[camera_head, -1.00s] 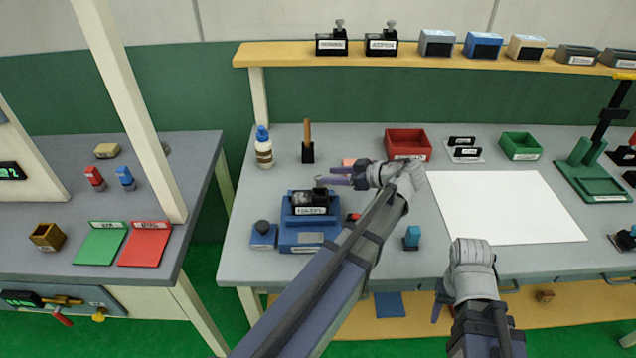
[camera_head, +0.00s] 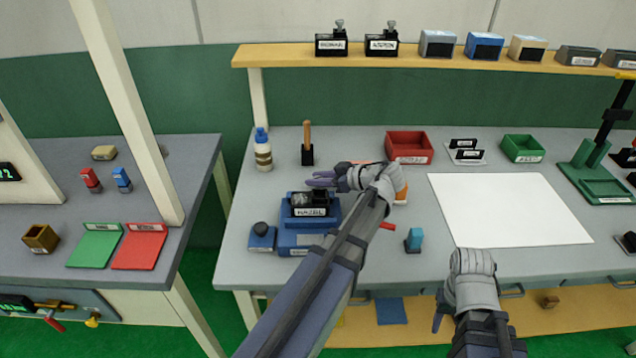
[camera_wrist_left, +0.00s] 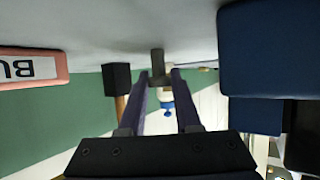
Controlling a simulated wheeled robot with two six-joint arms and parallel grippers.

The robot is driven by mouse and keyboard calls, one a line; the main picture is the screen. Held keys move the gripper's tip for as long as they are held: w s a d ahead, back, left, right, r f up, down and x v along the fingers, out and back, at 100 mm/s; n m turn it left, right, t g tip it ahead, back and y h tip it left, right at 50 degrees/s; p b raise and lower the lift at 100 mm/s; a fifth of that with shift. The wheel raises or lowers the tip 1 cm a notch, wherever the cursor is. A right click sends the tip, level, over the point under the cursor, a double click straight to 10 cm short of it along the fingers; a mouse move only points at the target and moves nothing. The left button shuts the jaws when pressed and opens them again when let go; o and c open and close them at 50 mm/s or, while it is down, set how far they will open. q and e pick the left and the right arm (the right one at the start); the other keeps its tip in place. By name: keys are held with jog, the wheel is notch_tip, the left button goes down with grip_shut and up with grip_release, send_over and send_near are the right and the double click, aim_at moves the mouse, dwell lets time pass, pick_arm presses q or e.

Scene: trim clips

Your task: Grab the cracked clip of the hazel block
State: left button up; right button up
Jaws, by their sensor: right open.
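The hazel block (camera_head: 311,211), black with a white label, sits on a blue stand (camera_head: 305,240) at the left of the main table. My left gripper (camera_head: 318,179) is just behind the block, its fingers pointing left. In the left wrist view its fingers (camera_wrist_left: 159,78) stand on both sides of a small dark grey peg-like piece (camera_wrist_left: 157,62). I cannot tell whether they press on it, or whether it is the cracked clip. The stand fills the upper right of that view (camera_wrist_left: 265,50). My right gripper (camera_head: 438,310) is open at the table's front edge, partly hidden by its wrist.
A white bottle with a blue cap (camera_head: 263,150) and a wooden-handled tool in a black holder (camera_head: 307,150) stand behind the left gripper. A red bin (camera_head: 409,155) and a green bin (camera_head: 521,157) stand further right. The white sheet (camera_head: 508,209) is clear.

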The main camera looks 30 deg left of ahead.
pick_arm(q)
grip_shut()
jog(key=shift+r, duration=0.1)
notch_tip(320, 180, up, 10)
jog(key=p, duration=1)
